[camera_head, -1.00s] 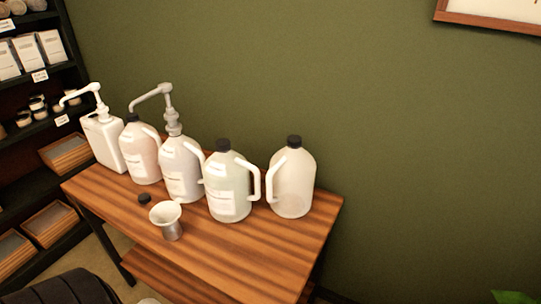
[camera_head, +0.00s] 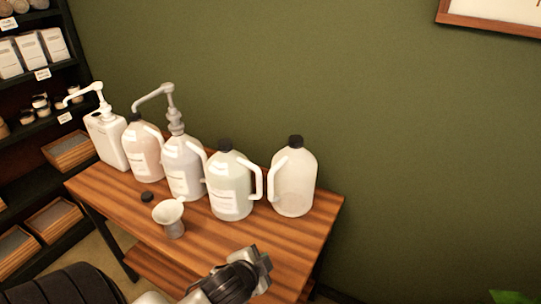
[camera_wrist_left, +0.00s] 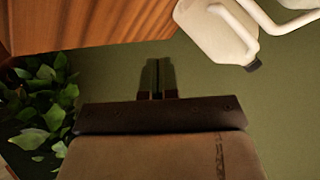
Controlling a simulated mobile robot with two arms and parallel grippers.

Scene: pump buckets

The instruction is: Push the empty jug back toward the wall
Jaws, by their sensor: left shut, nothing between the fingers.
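The empty jug (camera_head: 295,188) is pale and translucent, with a black cap and a handle on its left. It stands upright at the right end of the wooden table (camera_head: 270,240), in front of the green wall. My left gripper (camera_head: 264,262) is at the bottom of the head view, low in front of the table and apart from the jug. In the left wrist view its fingers (camera_wrist_left: 158,76) are together and empty. The jug (camera_wrist_left: 214,32) shows there at the top right, cap downward in the picture. My right gripper is not in view.
A filled jug (camera_head: 230,190) stands just left of the empty one. Beyond it are a pump jug (camera_head: 182,165), a pink jug (camera_head: 143,150) and a white pump container (camera_head: 105,140). A plant (camera_wrist_left: 40,110) stands nearby.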

